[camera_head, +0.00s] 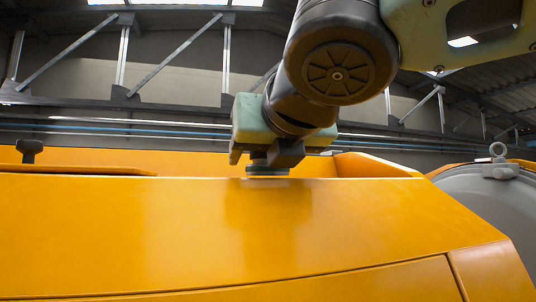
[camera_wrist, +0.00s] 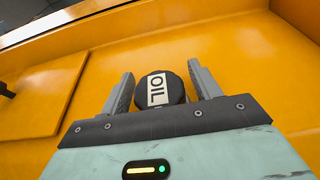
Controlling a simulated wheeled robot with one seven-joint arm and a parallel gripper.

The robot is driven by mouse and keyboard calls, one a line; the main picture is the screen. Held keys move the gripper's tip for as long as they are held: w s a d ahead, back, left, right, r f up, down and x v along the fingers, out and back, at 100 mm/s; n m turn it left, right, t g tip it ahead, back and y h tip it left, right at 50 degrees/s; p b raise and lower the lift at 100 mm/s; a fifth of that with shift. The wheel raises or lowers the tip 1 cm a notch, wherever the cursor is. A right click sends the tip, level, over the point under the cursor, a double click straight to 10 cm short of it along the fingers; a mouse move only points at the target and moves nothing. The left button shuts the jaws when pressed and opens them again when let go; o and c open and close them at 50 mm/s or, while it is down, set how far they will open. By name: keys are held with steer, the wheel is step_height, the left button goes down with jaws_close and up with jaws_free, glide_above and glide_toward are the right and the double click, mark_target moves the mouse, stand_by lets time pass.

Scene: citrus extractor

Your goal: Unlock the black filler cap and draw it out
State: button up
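The black filler cap (camera_wrist: 172,92) is round, with a white label reading OIL turned on its side. In the wrist view it stands between the two grey fingers of my gripper (camera_wrist: 161,80). Orange shows between cap and fingers low down; whether either fingertip touches it is unclear. In the head view my gripper (camera_head: 270,157) points down over the orange machine top. A short round grey piece (camera_head: 267,171) shows beneath it at the cap's place; the finger block hides most of the cap.
The orange housing (camera_head: 200,230) fills the foreground. A flat orange lid (camera_wrist: 45,95) lies left of the cap, with a dark knob (camera_head: 30,147) near it. A raised orange edge (camera_head: 370,165) stands right of my gripper. A grey drum (camera_head: 485,195) with a lifting eye is farther right.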

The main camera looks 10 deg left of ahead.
jaws_close()
steer(key=shift+d+m+t+h, duration=0.15)
steer(key=shift+m+t+h, duration=0.25)
steer(key=shift+m+h, duration=0.6)
steer(key=shift+d+m+h, duration=0.1)
steer(key=shift+m+h, duration=0.6)
steer(key=shift+h, duration=0.4)
steer(key=shift+r+p, duration=0.1)
steer(key=shift+p, duration=0.35)
steer(key=shift+m+t+h+p, duration=0.3)
steer(key=shift+m+h, duration=0.1)
steer(key=shift+h, duration=0.1)
steer(key=shift+d+m+h, duration=0.1)
steer(key=shift+m+h, duration=0.3)
steer(key=shift+h, duration=0.1)
